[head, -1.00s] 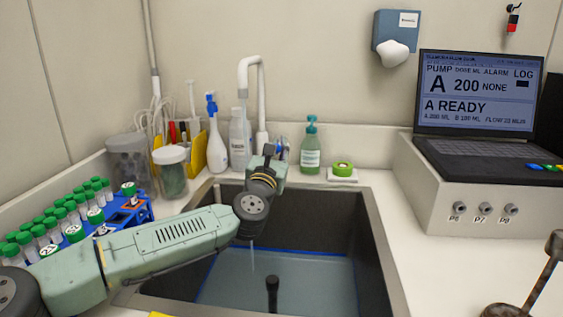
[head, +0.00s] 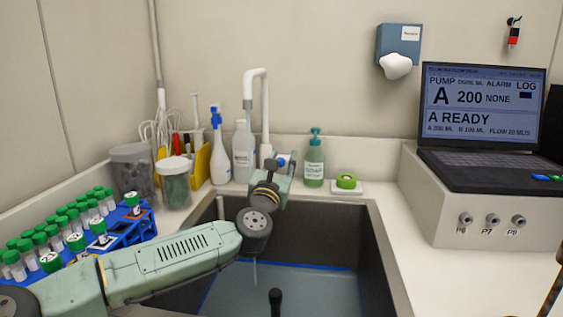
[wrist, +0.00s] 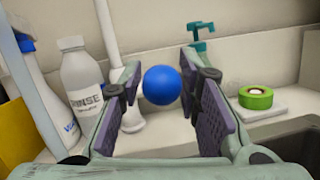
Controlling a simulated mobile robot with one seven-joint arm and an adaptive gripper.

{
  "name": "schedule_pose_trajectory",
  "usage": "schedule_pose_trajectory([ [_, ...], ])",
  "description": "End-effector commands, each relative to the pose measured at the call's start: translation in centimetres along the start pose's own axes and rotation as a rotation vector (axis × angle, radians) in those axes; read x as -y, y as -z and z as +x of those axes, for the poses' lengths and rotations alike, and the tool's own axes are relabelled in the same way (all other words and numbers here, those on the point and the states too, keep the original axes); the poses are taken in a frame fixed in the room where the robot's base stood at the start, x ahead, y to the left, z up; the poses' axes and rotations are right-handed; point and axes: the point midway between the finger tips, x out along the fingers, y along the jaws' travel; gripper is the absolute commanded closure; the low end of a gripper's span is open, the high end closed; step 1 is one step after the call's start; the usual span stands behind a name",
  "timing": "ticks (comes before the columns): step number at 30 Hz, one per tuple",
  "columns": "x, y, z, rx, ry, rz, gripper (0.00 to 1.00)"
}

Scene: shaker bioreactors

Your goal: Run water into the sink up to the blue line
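The sink (head: 378,262) holds bluish water (head: 325,290). A blue line (head: 310,265) runs along its inner walls, close above the water surface; the exact gap is hard to tell. A thin pale stream seems to fall into the water behind my arm. The white tap pipe (head: 265,105) stands behind the sink. A round blue knob (wrist: 162,85) sits between the fingertips of my gripper (wrist: 160,70) in the wrist view, with a visible gap on each side. My gripper is open. In the head view the knob (head: 281,160) is mostly hidden by my gripper.
A spray bottle (head: 219,160), a rinse bottle (head: 242,158) and a green soap bottle (head: 314,165) stand along the back ledge beside green tape (head: 346,181). A blue rack (head: 130,228) of green-capped tubes is left. A laptop (head: 485,125) sits right. A black handle (head: 276,300) stands in the sink.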

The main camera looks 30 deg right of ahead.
Motion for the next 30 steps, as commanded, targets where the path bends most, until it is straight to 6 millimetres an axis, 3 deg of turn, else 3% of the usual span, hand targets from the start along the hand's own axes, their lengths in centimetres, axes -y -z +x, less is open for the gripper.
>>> schedule_pose_trajectory([
  [8, -0.1, 0.1, -1.4, -0.001, 0.0, 0.0, 0.69],
  [21, -0.5, -1.9, -11.0, -0.001, -0.002, 0.001, 0.69],
  [30, -0.6, -2.7, -14.5, 0.0, -0.001, 0.0, 0.69],
])
